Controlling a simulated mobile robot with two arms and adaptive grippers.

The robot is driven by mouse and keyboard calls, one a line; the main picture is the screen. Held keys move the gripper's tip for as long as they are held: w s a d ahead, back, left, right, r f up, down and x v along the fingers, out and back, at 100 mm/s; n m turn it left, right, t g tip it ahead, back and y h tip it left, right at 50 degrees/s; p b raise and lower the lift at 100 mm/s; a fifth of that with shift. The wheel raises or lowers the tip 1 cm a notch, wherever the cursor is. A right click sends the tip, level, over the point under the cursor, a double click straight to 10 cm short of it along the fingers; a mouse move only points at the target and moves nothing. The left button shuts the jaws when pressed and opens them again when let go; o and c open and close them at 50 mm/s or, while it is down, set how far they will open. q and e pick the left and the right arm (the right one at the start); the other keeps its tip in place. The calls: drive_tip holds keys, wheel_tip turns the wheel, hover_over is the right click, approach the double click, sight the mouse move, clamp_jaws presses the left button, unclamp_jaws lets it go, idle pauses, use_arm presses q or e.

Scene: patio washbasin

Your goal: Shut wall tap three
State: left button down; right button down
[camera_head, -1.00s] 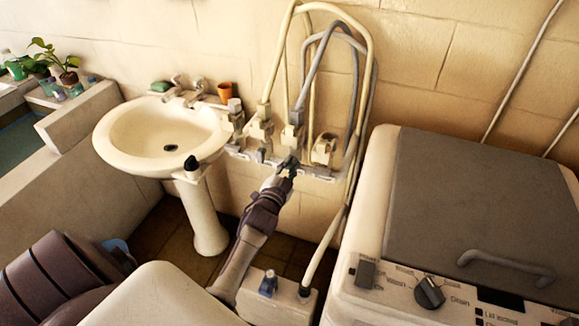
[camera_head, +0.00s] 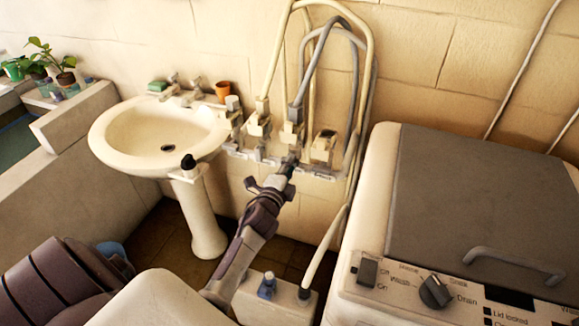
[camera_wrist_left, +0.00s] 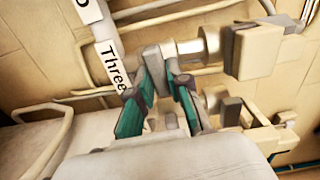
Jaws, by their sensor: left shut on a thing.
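My left gripper (camera_head: 289,166) reaches the row of wall taps from below. In the left wrist view its teal fingers (camera_wrist_left: 160,88) are shut on a small grey tap handle (camera_wrist_left: 153,62). The label "Three" (camera_wrist_left: 115,66) is on a white strip just left of the fingers. A cream tap body (camera_wrist_left: 188,48) runs right from the handle to a boxy block (camera_wrist_left: 258,50). In the head view the gripper's tip is at the tap below the grey hose's block (camera_head: 292,131), and the exact grip is too small to tell. My right gripper is out of view.
Neighbouring tap blocks (camera_head: 259,124) and (camera_head: 323,146) stand close on both sides, with hoses (camera_head: 371,80) looping above. A white washbasin (camera_head: 118,152) is at left. A washing machine (camera_head: 470,215) fills the right.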

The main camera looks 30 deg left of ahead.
use_arm(q)
drive_tip(key=shift+f+m, duration=0.1)
drive_tip(key=shift+m, duration=0.4)
drive_tip(key=c, duration=1.1)
unclamp_jaws()
drive_tip(key=v, duration=1.2)
